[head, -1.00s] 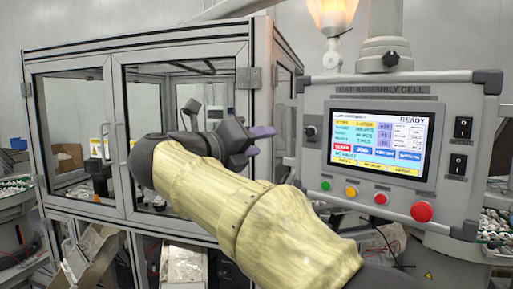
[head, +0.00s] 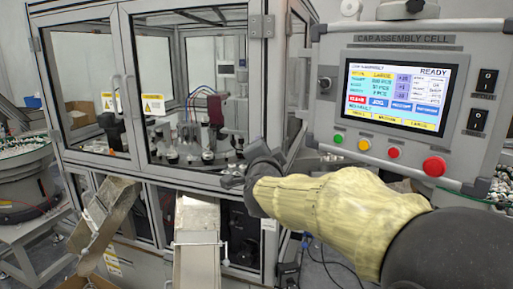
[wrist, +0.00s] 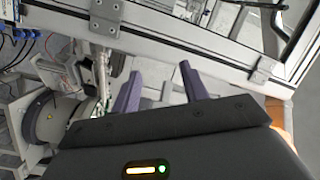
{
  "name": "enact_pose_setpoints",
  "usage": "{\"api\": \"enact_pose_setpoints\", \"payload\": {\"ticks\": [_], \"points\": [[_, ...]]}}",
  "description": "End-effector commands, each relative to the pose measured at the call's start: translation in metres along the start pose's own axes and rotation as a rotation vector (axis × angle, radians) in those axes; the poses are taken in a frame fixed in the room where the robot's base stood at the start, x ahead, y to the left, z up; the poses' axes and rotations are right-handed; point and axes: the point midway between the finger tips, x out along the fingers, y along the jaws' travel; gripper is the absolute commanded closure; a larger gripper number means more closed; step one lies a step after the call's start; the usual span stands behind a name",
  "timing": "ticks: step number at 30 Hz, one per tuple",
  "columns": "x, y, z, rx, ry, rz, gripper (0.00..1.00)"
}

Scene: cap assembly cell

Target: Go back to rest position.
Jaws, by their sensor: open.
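My gripper (wrist: 160,92) is open and empty in the wrist view, its two purple fingers apart with nothing between them. In the head view my gripper (head: 236,180) is small and partly hidden by my own wrist, low in front of the cabinet's glass doors. My arm, in a yellowish sleeve, reaches in from the lower right, below the control panel (head: 340,180). The panel's lit screen (head: 403,95) reads READY.
The glass-doored assembly cabinet (head: 215,15) fills the middle. Metal chutes (head: 197,262) slope out under it. A round bowl feeder (head: 22,157) stands at the left. Panel buttons (head: 433,167) sit just above my arm. Cables (head: 325,248) hang at the lower right.

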Motion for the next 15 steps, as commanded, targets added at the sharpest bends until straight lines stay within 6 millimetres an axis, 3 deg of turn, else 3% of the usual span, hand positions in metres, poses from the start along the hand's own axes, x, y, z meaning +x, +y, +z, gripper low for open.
{"api": "enact_pose_setpoints", "payload": {"ticks": [1, 8, 15], "points": [[-0.004, 0.031, 0.009, -0.096, -0.077, 0.052, 0.56], [-0.054, 0.158, 0.047, -0.455, -0.444, 0.263, 0.56], [-0.145, 0.272, 0.062, -0.709, -0.825, 0.475, 0.56]]}}
